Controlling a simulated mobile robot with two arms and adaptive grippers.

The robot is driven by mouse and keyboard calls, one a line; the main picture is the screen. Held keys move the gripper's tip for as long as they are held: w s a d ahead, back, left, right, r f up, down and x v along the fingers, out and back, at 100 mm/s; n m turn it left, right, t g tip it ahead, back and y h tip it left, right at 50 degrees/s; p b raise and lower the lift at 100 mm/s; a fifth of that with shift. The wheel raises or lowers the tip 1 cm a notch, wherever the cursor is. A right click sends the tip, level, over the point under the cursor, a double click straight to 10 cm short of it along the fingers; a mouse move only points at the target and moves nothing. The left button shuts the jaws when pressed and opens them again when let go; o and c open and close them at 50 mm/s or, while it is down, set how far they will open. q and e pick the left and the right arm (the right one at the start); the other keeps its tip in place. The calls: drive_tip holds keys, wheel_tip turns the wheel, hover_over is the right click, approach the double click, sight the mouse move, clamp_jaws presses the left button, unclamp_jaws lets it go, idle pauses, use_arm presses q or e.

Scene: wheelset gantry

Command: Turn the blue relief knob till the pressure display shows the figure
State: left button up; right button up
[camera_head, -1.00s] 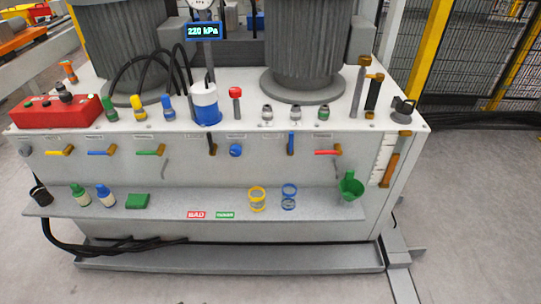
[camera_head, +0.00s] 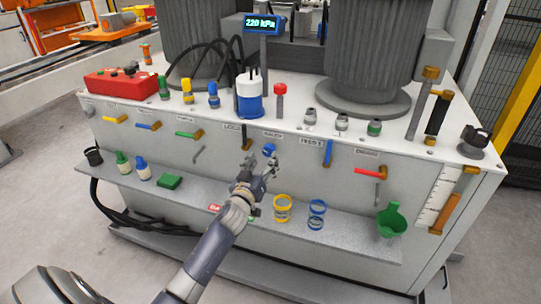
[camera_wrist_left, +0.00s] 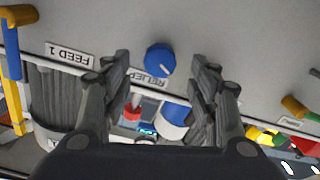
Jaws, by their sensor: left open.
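The blue relief knob (camera_head: 269,150) sits on the front panel of the white bench, under the RELIEF label. In the left wrist view the knob (camera_wrist_left: 160,59) has a short white mark and lies between the two fingertips in the picture. My left gripper (camera_head: 262,166) is open in front of the knob, its fingers (camera_wrist_left: 161,66) on either side with gaps to it; I see no contact. The pressure display (camera_head: 262,24) reads 220 kPa. The target figure is not visible to me. My right gripper is not in view.
Levers with blue (camera_head: 328,152) and red (camera_head: 368,173) handles flank the knob on the right. A black lever (camera_head: 246,138) is close on its left. Below, a shelf holds yellow rings (camera_head: 282,208), blue rings (camera_head: 317,214) and a green funnel (camera_head: 391,220).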

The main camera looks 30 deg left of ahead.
sight(268, 153)
use_arm(q)
drive_tip(key=shift+b+x, duration=0.4)
drive_tip(key=shift+x, duration=2.4)
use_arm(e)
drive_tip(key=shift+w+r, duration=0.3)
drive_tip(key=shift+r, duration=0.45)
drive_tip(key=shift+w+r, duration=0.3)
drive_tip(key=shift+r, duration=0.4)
use_arm(q)
drive_tip(key=shift+c, duration=0.5)
drive_tip(key=c, duration=1)
